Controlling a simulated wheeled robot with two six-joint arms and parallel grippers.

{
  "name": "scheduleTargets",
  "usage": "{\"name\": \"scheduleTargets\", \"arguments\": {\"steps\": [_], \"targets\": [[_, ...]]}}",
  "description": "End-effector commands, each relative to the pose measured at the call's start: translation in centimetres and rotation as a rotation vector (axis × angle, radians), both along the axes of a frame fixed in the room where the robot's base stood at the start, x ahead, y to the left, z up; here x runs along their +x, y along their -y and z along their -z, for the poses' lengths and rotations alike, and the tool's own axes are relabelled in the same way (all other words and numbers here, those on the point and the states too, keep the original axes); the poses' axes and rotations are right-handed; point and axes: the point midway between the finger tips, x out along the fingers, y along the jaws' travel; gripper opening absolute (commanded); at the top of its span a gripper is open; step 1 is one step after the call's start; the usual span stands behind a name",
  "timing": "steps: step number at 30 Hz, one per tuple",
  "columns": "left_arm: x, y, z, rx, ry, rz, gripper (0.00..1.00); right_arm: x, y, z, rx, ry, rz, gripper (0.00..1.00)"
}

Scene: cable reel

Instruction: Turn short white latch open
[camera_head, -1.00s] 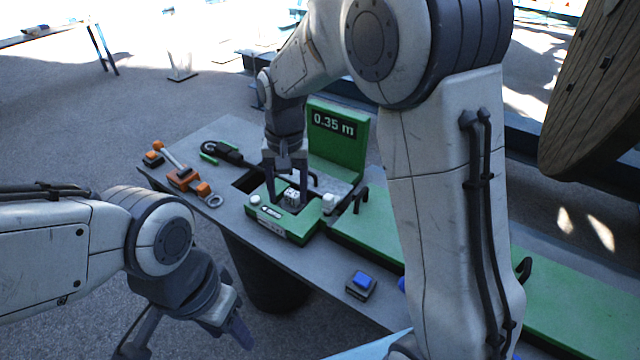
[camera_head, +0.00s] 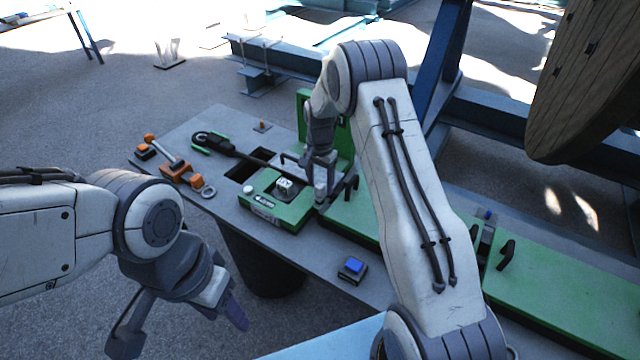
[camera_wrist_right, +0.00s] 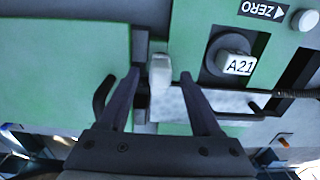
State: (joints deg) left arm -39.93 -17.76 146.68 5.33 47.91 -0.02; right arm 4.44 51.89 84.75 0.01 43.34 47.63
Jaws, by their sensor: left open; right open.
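The short white latch (camera_wrist_right: 160,72) stands on the green device (camera_head: 272,212), beside a grey metal plate. In the right wrist view it lies between the two dark fingers of my right gripper (camera_wrist_right: 160,80), with a gap on each side. In the head view my right gripper (camera_head: 321,185) is low over the device's right side and largely hides the latch. My right gripper is open. My left gripper (camera_head: 184,322) is open and empty, in front of the table's left part.
A knob with a white block marked A21 (camera_wrist_right: 236,64) and a white ZERO button (camera_wrist_right: 305,19) are close by. Black handles (camera_head: 350,188) rise right of the latch. A blue button (camera_head: 353,266), orange tools (camera_head: 178,170) and a black tool (camera_head: 215,142) lie on the grey table.

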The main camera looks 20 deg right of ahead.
Motion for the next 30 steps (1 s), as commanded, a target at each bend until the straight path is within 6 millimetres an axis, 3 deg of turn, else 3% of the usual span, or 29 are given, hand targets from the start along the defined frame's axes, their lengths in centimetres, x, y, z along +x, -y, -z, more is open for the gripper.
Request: {"name": "scheduleTargets", "arguments": {"steps": [6, 13, 14, 18, 19, 30], "targets": [[0.0, 0.0, -0.3, 0.0, 0.0, 0.0, 0.5, 0.0, 0.0, 1.5, 0.001, 0.001, -0.001, 0.65], [0.0, 0.0, -0.3, 0.0, 0.0, 0.0, 0.5, 0.0, 0.0, 1.6, 0.0, 0.001, -0.001, 0.65], [0.0, 0.0, -0.3, 0.0, 0.0, 0.0, 0.5, 0.0, 0.0, 1.5, 0.0, 0.001, -0.001, 0.61], [0.0, 0.0, -0.3, 0.0, 0.0, 0.0, 0.5, 0.0, 0.0, 1.5, 0.0, 0.001, -0.001, 0.08], [0.0, 0.0, -0.3, 0.0, 0.0, 0.0, 0.5, 0.0, 0.0, 1.5, 0.0, 0.001, -0.001, 0.0], [0.0, 0.0, -0.2, 0.0, 0.0, 0.0, 0.5, 0.0, 0.0, 1.5, 0.001, 0.001, -0.043, 0.0]]}}
